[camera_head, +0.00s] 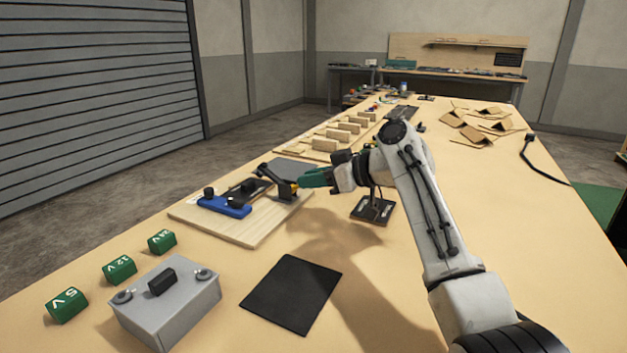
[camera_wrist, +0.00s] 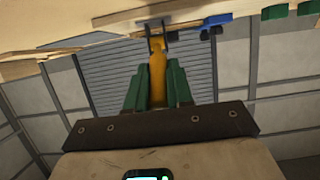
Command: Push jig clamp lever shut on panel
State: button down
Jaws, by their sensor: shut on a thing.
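A wooden jig board (camera_head: 258,232) lies on the bench, left of centre in the head view. It carries a blue block (camera_head: 225,206), a dark panel (camera_head: 243,189) and a dark clamp (camera_head: 279,186) at its right side. My gripper (camera_head: 303,179) reaches in from the right with green fingers beside the clamp. In the wrist view my gripper (camera_wrist: 157,80) is shut on the orange clamp lever (camera_wrist: 157,68), which runs between the green fingers to a dark bracket (camera_wrist: 157,27). The fingers hide much of the lever in the head view. I cannot tell whether the clamp touches the panel.
A grey box (camera_head: 167,305) with a black top switch and several green voltage blocks (camera_head: 120,269) sit at the front left. A black mat (camera_head: 292,293) lies in front of the board. A dark stand (camera_head: 372,208) is under my arm. Cardboard pieces (camera_head: 480,128) lie farther back.

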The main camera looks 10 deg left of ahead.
jog(key=c, duration=1.4)
grip_release()
jog(key=shift+r, duration=0.35)
jog(key=o, duration=0.4)
jog(key=shift+f, duration=0.2)
jog(key=p+v, duration=0.4)
jog(key=v, duration=0.6)
jog(key=shift+d+r+p, duration=0.15)
jog(key=shift+d+p, duration=0.15)
jog(key=shift+p, duration=0.1)
jog(key=shift+s, duration=0.1)
